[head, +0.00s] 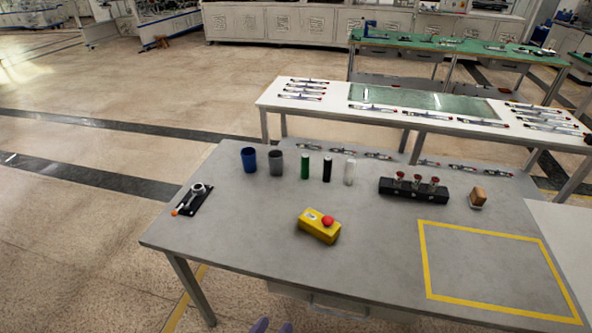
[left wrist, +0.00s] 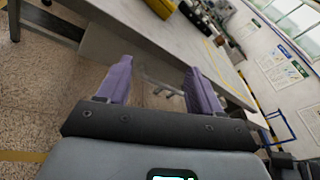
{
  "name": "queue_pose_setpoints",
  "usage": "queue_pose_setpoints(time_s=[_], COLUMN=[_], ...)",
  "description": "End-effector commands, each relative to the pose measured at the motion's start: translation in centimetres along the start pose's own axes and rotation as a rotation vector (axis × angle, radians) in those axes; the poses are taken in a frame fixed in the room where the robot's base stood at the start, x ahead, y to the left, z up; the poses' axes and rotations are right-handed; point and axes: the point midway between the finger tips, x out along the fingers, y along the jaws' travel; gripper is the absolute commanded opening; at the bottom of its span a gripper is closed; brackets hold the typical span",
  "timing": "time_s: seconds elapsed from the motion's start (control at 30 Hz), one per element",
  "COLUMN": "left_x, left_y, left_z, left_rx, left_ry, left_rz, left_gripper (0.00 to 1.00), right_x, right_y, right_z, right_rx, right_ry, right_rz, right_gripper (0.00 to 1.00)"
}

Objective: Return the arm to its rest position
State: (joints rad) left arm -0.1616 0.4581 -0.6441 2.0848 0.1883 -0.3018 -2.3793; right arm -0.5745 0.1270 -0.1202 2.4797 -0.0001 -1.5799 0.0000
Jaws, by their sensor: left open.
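My left gripper (left wrist: 160,83) shows in the left wrist view with its two purple fingers wide apart and nothing between them. In the head view only the purple tips of my left gripper (head: 271,327) show at the bottom edge, below the front edge of the grey table (head: 375,235). The gripper is apart from the table and touches nothing that I can see. The rest of my left arm is hidden from the head view. My right gripper is in neither view.
On the table stand a yellow box with a red button (head: 320,226), a blue cup (head: 249,160), a grey cup (head: 276,164), several cylinders and a black block (head: 413,190). A yellow-taped rectangle (head: 427,270) at right is empty. A white table (head: 300,105) stands behind.

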Motion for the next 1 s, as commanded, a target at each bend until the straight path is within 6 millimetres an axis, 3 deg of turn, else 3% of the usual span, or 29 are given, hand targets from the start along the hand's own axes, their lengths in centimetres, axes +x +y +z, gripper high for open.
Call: queue_pose_setpoints(time_s=[0.1,0.27,0.5,0.7,0.9,0.93,1.0], left_x=[-3.6,-8.8,-16.1,-19.8,-22.1,-22.1,-22.6], left_y=[1.4,4.9,8.1,8.6,8.3,8.2,6.5], left_z=[0.6,0.0,-0.4,-0.7,-2.3,-2.0,1.0], left_rx=[-0.439,-1.015,-1.732,-2.131,-2.400,-2.441,-2.431], left_ry=[0.057,0.059,-0.156,-0.445,-0.763,-0.809,-0.794], left_rz=[0.202,0.506,0.930,1.189,1.371,1.365,1.362], left_gripper=[0.66,0.66,0.66,0.66,0.66,0.66,0.66], right_x=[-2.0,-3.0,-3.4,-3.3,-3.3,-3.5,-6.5], right_y=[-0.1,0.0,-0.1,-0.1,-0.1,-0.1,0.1], right_z=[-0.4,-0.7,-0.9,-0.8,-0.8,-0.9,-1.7], right_rx=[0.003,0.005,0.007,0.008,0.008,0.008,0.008], right_ry=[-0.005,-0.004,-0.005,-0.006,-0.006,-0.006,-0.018], right_rz=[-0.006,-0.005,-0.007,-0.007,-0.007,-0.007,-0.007], right_gripper=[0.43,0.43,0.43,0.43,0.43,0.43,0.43])
